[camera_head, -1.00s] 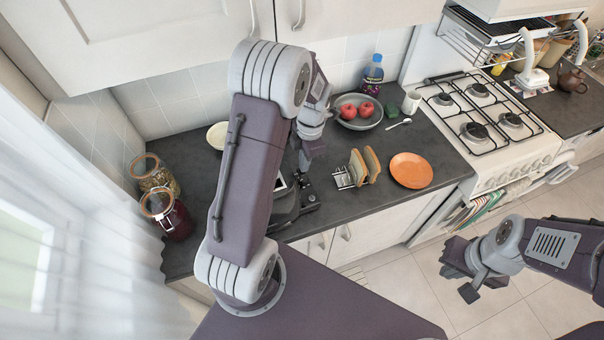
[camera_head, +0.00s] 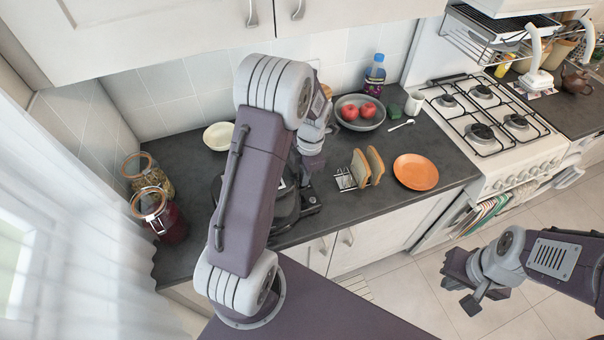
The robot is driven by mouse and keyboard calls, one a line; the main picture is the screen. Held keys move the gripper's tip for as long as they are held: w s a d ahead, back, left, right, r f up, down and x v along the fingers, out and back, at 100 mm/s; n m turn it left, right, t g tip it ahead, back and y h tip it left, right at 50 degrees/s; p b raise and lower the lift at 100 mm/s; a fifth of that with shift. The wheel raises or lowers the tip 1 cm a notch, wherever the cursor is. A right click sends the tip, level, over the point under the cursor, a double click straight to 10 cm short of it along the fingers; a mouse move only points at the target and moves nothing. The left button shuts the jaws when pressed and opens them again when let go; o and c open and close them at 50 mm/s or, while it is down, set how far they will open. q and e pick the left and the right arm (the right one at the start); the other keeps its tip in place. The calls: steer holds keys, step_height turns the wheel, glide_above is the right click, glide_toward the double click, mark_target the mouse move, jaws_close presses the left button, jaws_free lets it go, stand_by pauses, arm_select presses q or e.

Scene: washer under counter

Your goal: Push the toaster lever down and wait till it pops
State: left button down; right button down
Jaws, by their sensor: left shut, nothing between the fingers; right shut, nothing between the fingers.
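I cannot make out a toaster or its lever; my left arm covers the middle of the counter. A dark appliance (camera_head: 285,212) stands partly hidden behind that arm, and I cannot tell what it is. My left gripper (camera_head: 305,174) is shut and empty, low over the counter beside this appliance; whether it touches anything is unclear. A wire rack (camera_head: 344,181) with two bread slices (camera_head: 368,166) stands to its right. My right gripper (camera_head: 463,291) is shut and empty, out over the floor in front of the stove.
An orange plate (camera_head: 416,172), a grey bowl of red fruit (camera_head: 360,123), a bottle (camera_head: 375,75) and a white cup (camera_head: 413,104) stand to the right. A pale bowl (camera_head: 218,136) and two jars (camera_head: 166,222) stand at left. A stove (camera_head: 500,165) adjoins the counter.

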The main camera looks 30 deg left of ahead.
arm_select(q)
steer(key=shift+w+d+r+p, duration=0.6)
steer(key=shift+w+r+p, duration=0.1)
steer(key=shift+w, duration=0.1)
steer(key=shift+w+d, duration=0.35)
steer(key=shift+w, duration=0.1)
step_height(320, 180, up, 9)
steer(key=b, duration=0.1)
steer(key=shift+w+d, duration=0.25)
steer(key=shift+w, duration=0.15)
steer(key=shift+d+f+b, duration=0.1)
steer(key=shift+b, duration=0.2)
